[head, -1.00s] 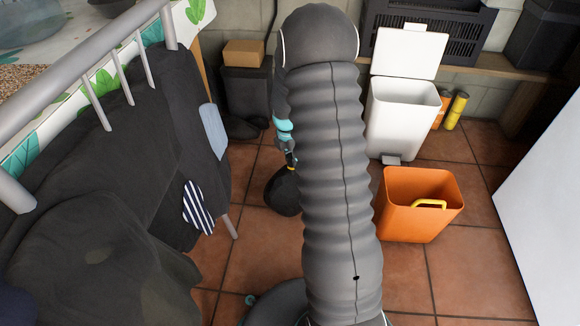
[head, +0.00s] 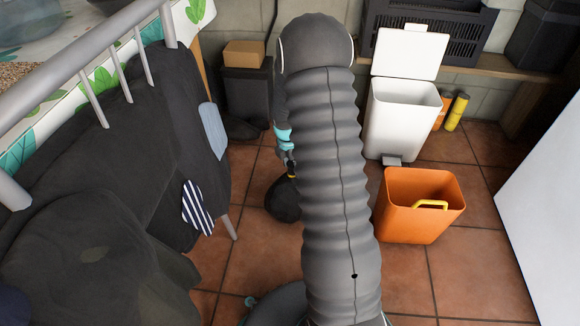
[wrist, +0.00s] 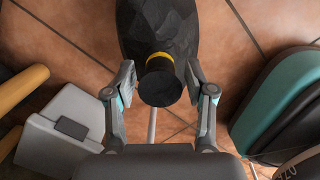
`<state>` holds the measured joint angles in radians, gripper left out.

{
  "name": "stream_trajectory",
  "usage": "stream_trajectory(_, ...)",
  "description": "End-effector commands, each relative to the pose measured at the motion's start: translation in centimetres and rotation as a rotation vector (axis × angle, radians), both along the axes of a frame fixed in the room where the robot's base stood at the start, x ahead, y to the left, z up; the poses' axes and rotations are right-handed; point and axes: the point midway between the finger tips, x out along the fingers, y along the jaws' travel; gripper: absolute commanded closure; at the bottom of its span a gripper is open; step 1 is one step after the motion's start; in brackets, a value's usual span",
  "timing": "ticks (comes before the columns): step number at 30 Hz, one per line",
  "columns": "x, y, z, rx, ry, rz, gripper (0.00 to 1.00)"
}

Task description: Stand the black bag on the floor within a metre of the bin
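The black bag (head: 283,199) is a dark, full sack with a yellow band at its neck. In the head view it is partly hidden behind my arm. In the wrist view the bag (wrist: 158,28) hangs between the fingers of my gripper (wrist: 160,84), which sit on both sides of its neck. My gripper also shows in part in the head view (head: 288,160). I cannot tell whether the bag's base touches the floor. A white bin (head: 398,118) with its lid up stands to the right, behind an open orange bin (head: 418,210) with a yellow handle showing inside.
A rack of dark clothes (head: 110,160) fills the left, its leg (head: 230,228) near the bag. A dark box (head: 247,98) and a shelf stand at the back. A white panel (head: 548,200) is at the right. Tiled floor (head: 470,275) is clear in front of the orange bin.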

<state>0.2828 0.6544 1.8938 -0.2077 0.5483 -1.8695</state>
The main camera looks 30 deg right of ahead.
Motion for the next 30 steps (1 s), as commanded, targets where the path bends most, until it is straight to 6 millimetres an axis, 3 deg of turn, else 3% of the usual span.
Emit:
stream_trajectory(8, 0.1, 0.1, 1.6, -0.001, -0.003, 0.000, 0.46)
stream_trajectory(21, -0.1, 1.1, 9.9, 0.000, -0.003, 0.000, 0.46)
stream_trajectory(30, -0.3, 1.5, 12.5, 0.000, -0.005, -0.009, 0.46)
